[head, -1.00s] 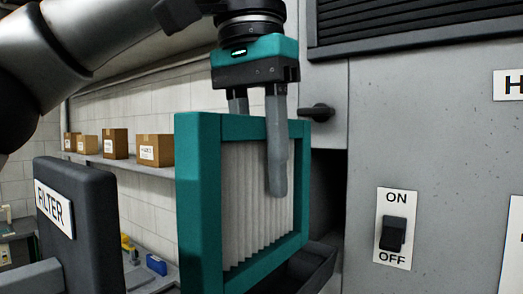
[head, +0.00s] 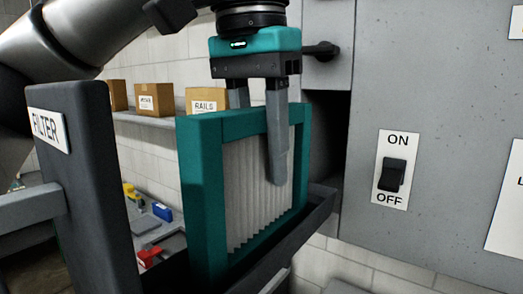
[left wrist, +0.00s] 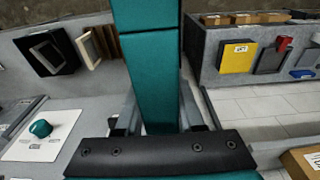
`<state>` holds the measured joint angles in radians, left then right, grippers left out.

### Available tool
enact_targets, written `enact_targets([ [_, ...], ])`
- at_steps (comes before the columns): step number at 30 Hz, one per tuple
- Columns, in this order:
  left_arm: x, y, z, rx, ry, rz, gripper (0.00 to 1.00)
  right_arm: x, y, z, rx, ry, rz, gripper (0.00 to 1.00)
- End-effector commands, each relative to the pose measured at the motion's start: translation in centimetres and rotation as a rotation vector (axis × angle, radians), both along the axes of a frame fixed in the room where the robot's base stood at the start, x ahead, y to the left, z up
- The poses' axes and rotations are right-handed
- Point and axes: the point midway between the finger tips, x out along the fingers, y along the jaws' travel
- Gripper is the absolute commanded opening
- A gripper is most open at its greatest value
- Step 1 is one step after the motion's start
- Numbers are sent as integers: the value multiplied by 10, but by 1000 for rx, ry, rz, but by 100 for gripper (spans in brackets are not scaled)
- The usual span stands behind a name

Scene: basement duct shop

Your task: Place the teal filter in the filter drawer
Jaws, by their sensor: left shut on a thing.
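The teal filter (head: 204,190) is an upright teal frame with a white pleated middle. My left gripper (head: 260,140) points down and is shut on its top edge, one finger on each side. In the left wrist view the filter's teal top edge (left wrist: 150,85) runs between the two fingers. The filter drawer (head: 292,240) is dark, pulled out of the grey cabinet, with a front panel labelled FILTER. The filter stands over the drawer opening, its bottom close to the drawer's side rim. I cannot tell whether it touches the drawer floor. My right gripper is not in view.
The grey cabinet (head: 440,150) with an ON/OFF switch (head: 392,175) fills the right side. A dark handle (head: 322,50) sticks out above the drawer slot. A shelf with cardboard boxes (head: 154,98) and a bench with small coloured items (head: 150,257) lie behind.

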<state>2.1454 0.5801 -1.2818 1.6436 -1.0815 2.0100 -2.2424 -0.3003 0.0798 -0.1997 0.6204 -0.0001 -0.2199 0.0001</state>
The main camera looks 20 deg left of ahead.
Motion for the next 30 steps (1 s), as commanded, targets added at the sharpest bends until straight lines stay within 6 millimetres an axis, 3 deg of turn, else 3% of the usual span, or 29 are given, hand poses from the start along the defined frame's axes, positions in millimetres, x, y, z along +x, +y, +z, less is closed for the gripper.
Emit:
enact_targets([
  [20, 0, 0, -12, 0, 0, 0, 0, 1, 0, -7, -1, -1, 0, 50],
  [21, 0, 0, -12, 0, -1, 0, 39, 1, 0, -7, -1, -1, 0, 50],
  [30, 0, 0, -11, 0, 0, 0, 72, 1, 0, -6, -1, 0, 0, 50],
])
